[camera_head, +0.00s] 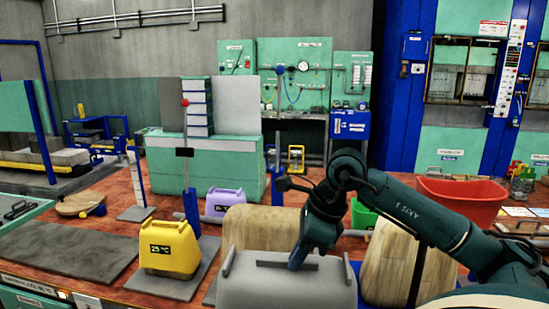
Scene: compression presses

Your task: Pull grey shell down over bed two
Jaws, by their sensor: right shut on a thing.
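A grey shell (285,291) with a bar handle along its top stands at the bottom middle, cut off by the lower edge. My right arm comes in from the right. My right gripper (299,260) points down and is shut on the shell's top handle. The fingertips are partly hidden. What lies under the shell is hidden, and I cannot tell which bed is bed two. My left gripper is not in view.
A yellow shell (168,247) with a display sits left on a grey plate, a purple shell (223,202) behind. Wooden blocks (262,226) stand just behind the grey shell. A red bin (459,200) is at right. A dark flat mat (65,250) lies clear at left.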

